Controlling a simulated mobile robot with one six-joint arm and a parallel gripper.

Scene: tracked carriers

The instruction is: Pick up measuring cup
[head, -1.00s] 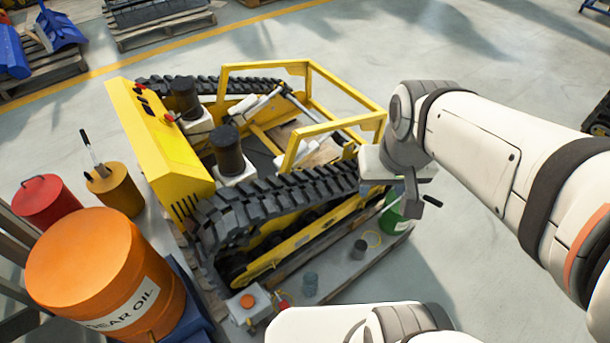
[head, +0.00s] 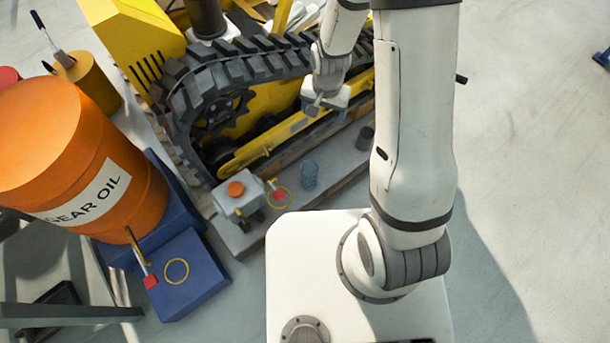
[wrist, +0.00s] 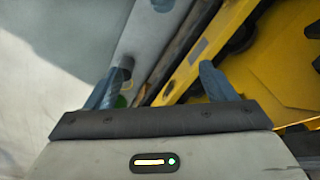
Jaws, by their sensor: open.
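Two small cylinders stand on the grey ledge (head: 338,176) beside the yellow tracked carrier: a blue-grey one (head: 309,174) and a darker grey one (head: 365,138). I cannot tell for sure which is the measuring cup. My gripper (head: 318,106) is above the ledge near the carrier's track, apart from both cylinders in the head view. In the wrist view its two bluish fingers (wrist: 160,78) are spread with nothing held between them. A dark grey cylinder (wrist: 124,64) shows just beyond the left finger, and a blue-grey thing (wrist: 163,5) is at the top edge.
The yellow carrier's frame and black track (head: 240,58) border the ledge. A light box with an orange knob (head: 237,200) and a red item in a yellow ring (head: 278,197) sit nearer. An orange gear oil drum (head: 85,150) and blue stand (head: 190,262) are at left.

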